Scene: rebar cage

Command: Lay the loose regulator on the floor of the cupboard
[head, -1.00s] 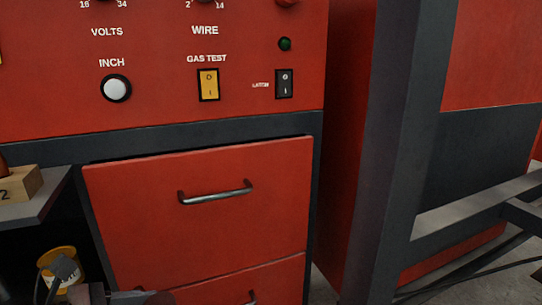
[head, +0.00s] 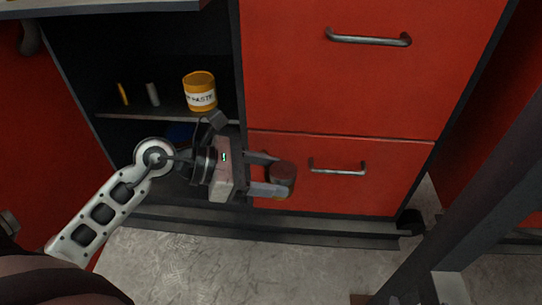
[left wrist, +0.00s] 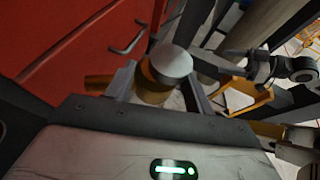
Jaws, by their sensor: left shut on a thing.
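My left gripper (head: 268,174) is shut on the regulator (head: 284,174). In the left wrist view the regulator (left wrist: 170,63) shows a pale round face and a brass body between the fingers. The cupboard (head: 62,62) is open at the left, with a shelf (head: 125,112) across it. My left arm and gripper hide much of the space below the shelf, including its floor. A part that looks like my right gripper (left wrist: 232,68) shows small at the wrist view's right; its jaws are unclear.
A yellow paste tin (head: 200,92) and two small cylinders stand on the shelf. Something blue (head: 180,135) lies under it, partly hidden. Red drawers with handles (head: 338,167) are right of the opening. A dark frame post (head: 455,165) stands farther right.

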